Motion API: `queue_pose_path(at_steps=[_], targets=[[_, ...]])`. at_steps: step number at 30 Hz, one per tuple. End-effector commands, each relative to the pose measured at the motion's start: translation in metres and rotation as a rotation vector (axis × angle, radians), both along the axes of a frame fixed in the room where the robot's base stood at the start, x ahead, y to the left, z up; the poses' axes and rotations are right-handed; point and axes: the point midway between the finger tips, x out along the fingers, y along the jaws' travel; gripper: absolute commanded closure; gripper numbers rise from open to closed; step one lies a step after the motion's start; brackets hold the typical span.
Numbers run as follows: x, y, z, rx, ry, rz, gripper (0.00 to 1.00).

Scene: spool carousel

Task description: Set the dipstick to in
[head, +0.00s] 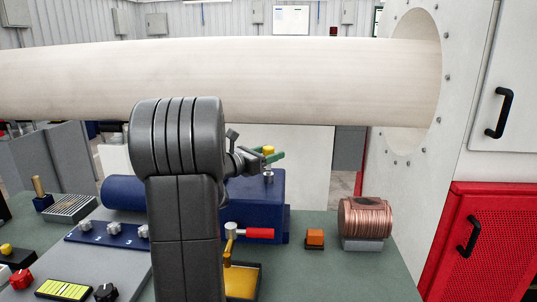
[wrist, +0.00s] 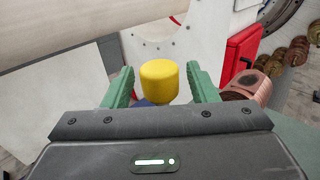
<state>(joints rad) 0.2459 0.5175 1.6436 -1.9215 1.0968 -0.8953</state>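The dipstick, as far as I can tell, is the yellow-capped piece (head: 268,150) on top of the blue housing (head: 262,200) in the head view. A short pale stem shows below its cap. In the wrist view the yellow cap (wrist: 159,82) is large and central, between my two green fingers. My gripper (wrist: 160,86) is open, with a gap on each side of the cap. In the head view my gripper (head: 268,157) is at the cap's height, partly hidden by my arm. How far the stem sits in the housing is unclear.
A large pale roll (head: 300,75) spans above the bench, entering a white wall panel. A brass valve with a red handle (head: 258,233), an orange button (head: 315,237) and a copper coil (head: 365,218) stand in front and right. Green bench surface (head: 350,275) is clear at the front right.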

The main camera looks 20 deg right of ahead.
Motion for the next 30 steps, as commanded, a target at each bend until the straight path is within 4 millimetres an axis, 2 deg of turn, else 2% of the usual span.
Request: queue_pose_path(at_steps=[8,11,21,26,30], targets=[[-0.002,0.007,0.0,-0.001,0.0,0.002,0.47],[-0.006,0.022,-0.001,0.001,-0.002,0.004,0.47],[-0.03,0.092,-0.001,0.0,-0.001,0.006,0.47],[-0.039,0.115,-0.001,-0.001,0.0,0.004,0.47],[-0.044,0.126,0.0,0.0,0.0,0.002,0.47]])
